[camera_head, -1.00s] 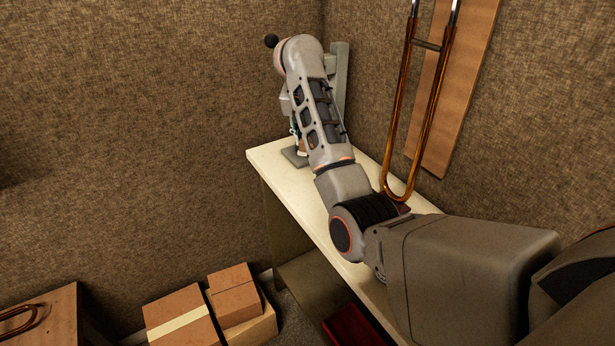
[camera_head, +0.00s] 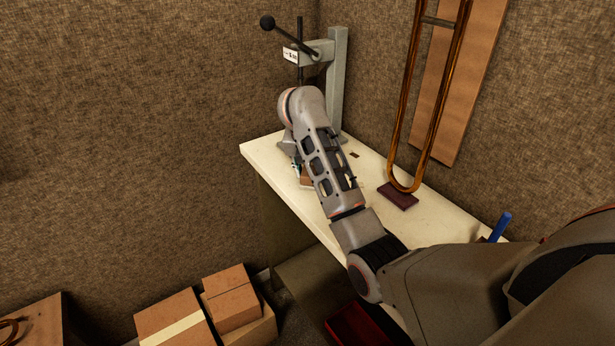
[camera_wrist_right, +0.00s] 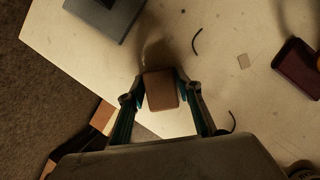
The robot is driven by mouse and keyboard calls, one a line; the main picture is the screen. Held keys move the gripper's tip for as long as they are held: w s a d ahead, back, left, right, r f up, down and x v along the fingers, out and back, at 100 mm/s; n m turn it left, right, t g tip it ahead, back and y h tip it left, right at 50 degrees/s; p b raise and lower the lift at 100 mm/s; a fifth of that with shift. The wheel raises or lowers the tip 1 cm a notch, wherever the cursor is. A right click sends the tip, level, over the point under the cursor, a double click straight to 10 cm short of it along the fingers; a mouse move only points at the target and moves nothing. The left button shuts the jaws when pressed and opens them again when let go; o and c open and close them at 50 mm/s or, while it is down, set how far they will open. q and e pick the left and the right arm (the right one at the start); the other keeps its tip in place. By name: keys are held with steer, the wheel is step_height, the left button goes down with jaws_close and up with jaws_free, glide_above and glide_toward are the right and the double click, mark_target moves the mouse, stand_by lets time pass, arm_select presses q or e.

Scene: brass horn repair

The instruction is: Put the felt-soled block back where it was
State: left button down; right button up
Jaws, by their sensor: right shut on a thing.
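The brown block (camera_wrist_right: 160,91) is between the two fingers of my right gripper (camera_wrist_right: 160,84) in the right wrist view. The gripper is shut on it, above the pale bench top near an edge. Its underside is hidden, so I cannot see the felt. In the head view, only a small part of the block (camera_head: 305,178) shows beside my right forearm, which hides most of the gripper. I cannot tell for certain whether the block touches the bench. My left gripper is in neither view.
A grey lever press (camera_head: 338,85) stands at the bench's far end; its base (camera_wrist_right: 108,14) shows in the wrist view. A dark red pad (camera_head: 398,196) lies under a hanging brass slide (camera_head: 431,90). The bench top (camera_head: 372,170) between is mostly clear. Cardboard boxes (camera_head: 178,322) stand on the floor.

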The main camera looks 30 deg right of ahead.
mark_target(308, 176)
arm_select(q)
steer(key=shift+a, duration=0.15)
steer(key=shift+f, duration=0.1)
arm_select(e)
steer(key=shift+f, duration=0.1)
steer(key=o, duration=1)
steer(key=p+v, duration=0.4)
steer(key=v, duration=0.4)
steer(key=shift+r, duration=0.35)
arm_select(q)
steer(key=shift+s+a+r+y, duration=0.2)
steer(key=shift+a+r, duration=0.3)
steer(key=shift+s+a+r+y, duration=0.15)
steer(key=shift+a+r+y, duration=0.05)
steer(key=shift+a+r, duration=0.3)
arm_select(e)
steer(key=shift+v, duration=1.75)
